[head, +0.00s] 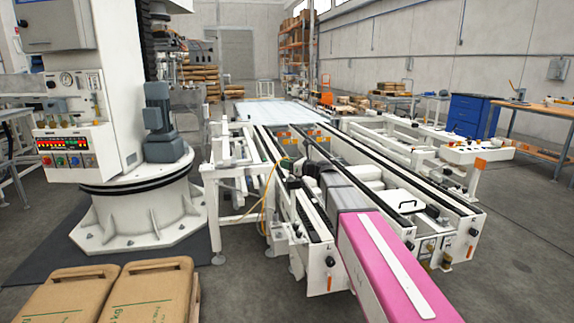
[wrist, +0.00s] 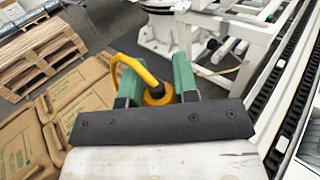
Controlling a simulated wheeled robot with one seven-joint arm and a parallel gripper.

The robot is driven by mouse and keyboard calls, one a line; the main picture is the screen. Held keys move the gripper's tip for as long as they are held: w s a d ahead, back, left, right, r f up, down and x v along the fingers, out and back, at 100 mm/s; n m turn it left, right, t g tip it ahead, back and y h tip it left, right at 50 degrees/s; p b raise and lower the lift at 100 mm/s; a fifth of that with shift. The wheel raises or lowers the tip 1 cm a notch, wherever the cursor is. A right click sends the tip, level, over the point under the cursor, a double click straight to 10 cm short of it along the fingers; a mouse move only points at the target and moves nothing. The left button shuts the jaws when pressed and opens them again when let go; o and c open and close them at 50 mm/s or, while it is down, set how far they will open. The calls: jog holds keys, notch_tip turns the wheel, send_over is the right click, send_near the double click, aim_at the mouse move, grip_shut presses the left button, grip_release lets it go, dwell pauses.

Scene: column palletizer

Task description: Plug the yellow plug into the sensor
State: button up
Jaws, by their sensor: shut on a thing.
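My gripper (wrist: 158,84) has green fingers and is shut on the yellow plug (wrist: 156,94) in the wrist view. The plug sits between the fingers, partly hidden by the dark gripper body. A thick yellow cable (wrist: 140,67) loops up and to the left from it. In the head view my gripper (head: 289,165) is small, over the left side of the conveyor, and the plug is too small to make out. A thin yellow cable (head: 264,205) hangs down the conveyor's left side there. I cannot pick out the sensor in either view.
The white-framed conveyor (head: 312,268) runs from front to back. A column machine (head: 125,215) on a round base stands at the left. Filled brown sacks (head: 150,290) lie at the front left. Wooden pallets (wrist: 40,60) show in the wrist view. Open floor lies to the right.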

jog(key=shift+f, duration=1.5)
dwell(1.3)
jog(key=o, duration=1)
jog(key=v, duration=1)
jog(key=shift+s+d, duration=0.25)
jog(key=shift+d, duration=0.1)
